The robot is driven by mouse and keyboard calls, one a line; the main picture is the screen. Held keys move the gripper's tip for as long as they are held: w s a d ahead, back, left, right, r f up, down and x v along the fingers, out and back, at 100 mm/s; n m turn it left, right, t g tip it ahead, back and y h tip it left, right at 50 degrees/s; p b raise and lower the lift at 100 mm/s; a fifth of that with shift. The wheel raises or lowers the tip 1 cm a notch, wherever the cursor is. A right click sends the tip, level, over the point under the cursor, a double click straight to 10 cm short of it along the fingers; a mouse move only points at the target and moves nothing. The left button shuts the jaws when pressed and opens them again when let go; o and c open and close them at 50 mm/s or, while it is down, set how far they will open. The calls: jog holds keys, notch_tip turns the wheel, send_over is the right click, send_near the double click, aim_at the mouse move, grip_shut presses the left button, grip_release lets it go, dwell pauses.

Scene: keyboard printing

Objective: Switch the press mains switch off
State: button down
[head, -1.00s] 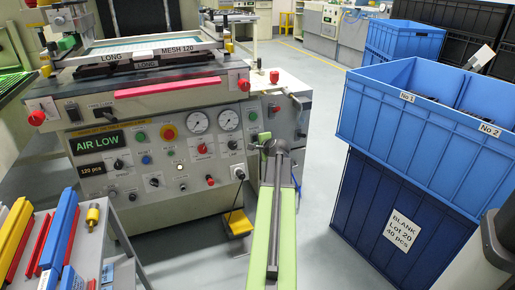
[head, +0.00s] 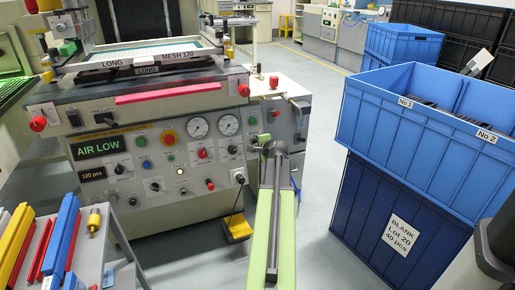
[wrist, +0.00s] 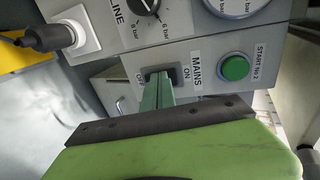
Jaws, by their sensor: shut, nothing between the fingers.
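The press mains switch (wrist: 149,70) is a dark rocker in a grey panel in the wrist view. Its OFF label (wrist: 141,78) is on the left, its ON label (wrist: 187,72) on the right, with MAINS (wrist: 196,70) beyond. My gripper (wrist: 159,80) is shut and empty. Its green fingertips are right at the rocker and cover part of it; I cannot tell whether they touch it or which way it is tipped. In the head view my gripper (head: 277,150) is at the right end of the press front (head: 130,222); the switch cannot be made out there.
A green START No.2 button (wrist: 234,68) is right of the switch, a dial (wrist: 144,5) above and a plugged cable (wrist: 45,37) to the left. Blue crates (head: 420,120) stand on the right. A rack of coloured bars (head: 110,250) is at front left. Grey floor lies between.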

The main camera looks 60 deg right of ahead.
jog(key=p+v, duration=0.6)
jog(key=v, duration=0.8)
jog(key=shift+f, duration=0.2)
jog(key=f+b+x, duration=0.1)
jog(key=b+x, duration=0.6)
jog(key=x, duration=0.7)
jog(key=shift+s+d, duration=0.15)
jog(key=shift+s, duration=0.2)
